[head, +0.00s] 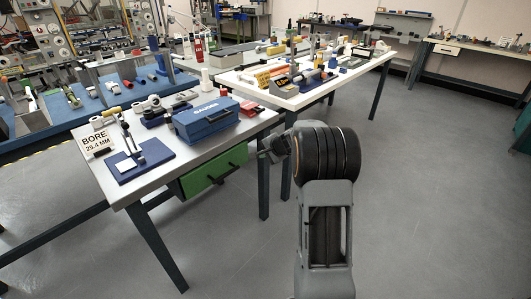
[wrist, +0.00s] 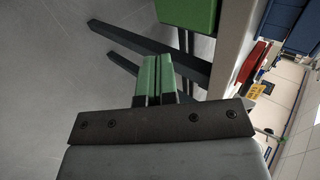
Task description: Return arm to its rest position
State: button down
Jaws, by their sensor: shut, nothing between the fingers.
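My arm rises in front of the table in the head view, and my gripper (head: 272,146) points left, close to the near table's right end. In the wrist view my gripper (wrist: 157,62) shows two green-faced fingers pressed together with nothing between them. The fingers point toward the table legs and the floor. The green drawer (wrist: 186,12) lies beyond the fingertips, apart from them. In the head view this green drawer (head: 214,171) hangs under the near table, left of my gripper.
The near table (head: 118,190) carries a blue box (head: 206,119), a BORE sign (head: 97,145) and a blue-based stand (head: 140,160). A second white table (head: 345,79) with tools stands behind. Open grey floor (head: 430,190) lies to the right.

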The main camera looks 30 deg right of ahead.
jog(key=s+a+r+n+g+p, duration=0.3)
jog(key=s+a, duration=0.1)
jog(key=s, duration=0.4)
jog(key=s+a+r+n+g+p, duration=0.2)
jog(key=s+a+n+g+p, duration=0.15)
jog(key=s, duration=0.45)
jog(key=s+a+r+n+h+p, duration=0.1)
jog(key=s+a+r+n+p, duration=0.1)
jog(key=s+a+r+p, duration=0.1)
jog(key=s+a+r+n+t+h+p, duration=0.1)
jog(key=s+a+r+n+p, duration=0.2)
jog(key=r, duration=0.7)
jog(key=s+a+r+n+h+p, duration=0.1)
jog(key=s+a+r+n+p, duration=0.1)
jog(key=s+r+p, duration=0.4)
jog(key=s+r, duration=0.1)
jog(key=s, duration=0.1)
jog(key=shift+s+a+r+p, duration=0.15)
jog(key=shift+s+a+p, duration=0.15)
jog(key=shift+a+p, duration=0.1)
jog(key=shift+n, duration=0.25)
